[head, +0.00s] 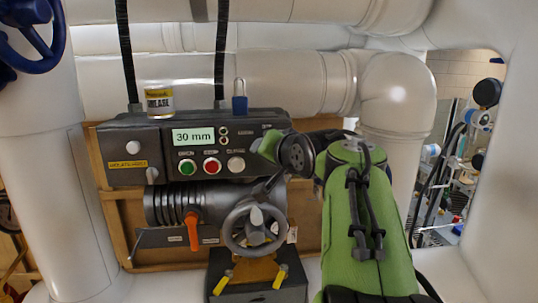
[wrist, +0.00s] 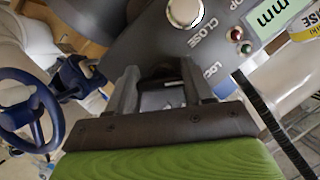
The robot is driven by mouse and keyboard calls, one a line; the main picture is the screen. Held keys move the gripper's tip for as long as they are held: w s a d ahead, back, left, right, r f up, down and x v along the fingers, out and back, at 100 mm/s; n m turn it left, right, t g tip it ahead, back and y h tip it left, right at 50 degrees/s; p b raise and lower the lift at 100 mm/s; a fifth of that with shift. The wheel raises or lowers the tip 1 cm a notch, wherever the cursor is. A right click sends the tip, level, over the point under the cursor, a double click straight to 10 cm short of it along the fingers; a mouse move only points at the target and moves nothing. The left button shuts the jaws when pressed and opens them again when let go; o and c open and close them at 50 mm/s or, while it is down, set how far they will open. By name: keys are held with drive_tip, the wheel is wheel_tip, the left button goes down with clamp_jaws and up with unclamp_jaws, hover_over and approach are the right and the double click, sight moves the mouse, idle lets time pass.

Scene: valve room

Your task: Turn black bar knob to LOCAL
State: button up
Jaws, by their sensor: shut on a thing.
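The black bar knob (wrist: 165,72) is on the dark grey control box (head: 130,140), by the label whose visible part reads "LOC" in the wrist view. My gripper (wrist: 163,92) is shut on the knob, with one finger on each side of it. Only part of the knob shows between the fingers, and I cannot tell which mark its bar points to. In the head view my green and black arm comes in from the right, and its hand covers the right end of the box and hides the knob.
The box carries a "30 mm" display (head: 193,137), a green button (head: 187,167) and a red button (head: 211,165). A can (head: 158,102) and a blue padlock (head: 239,104) are at its top. Below are a grey handwheel (head: 235,236) and an orange lever (head: 192,230). White pipes surround it.

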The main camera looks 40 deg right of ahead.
drive_tip(key=shift+f+n+g, duration=0.15)
drive_tip(key=shift+n+g, duration=0.15)
idle(0.4)
drive_tip(key=o, duration=1)
drive_tip(key=shift+o, duration=0.2)
drive_tip(key=v, duration=1.5)
drive_tip(key=shift+s+a, duration=0.25)
drive_tip(key=shift+s, duration=0.1)
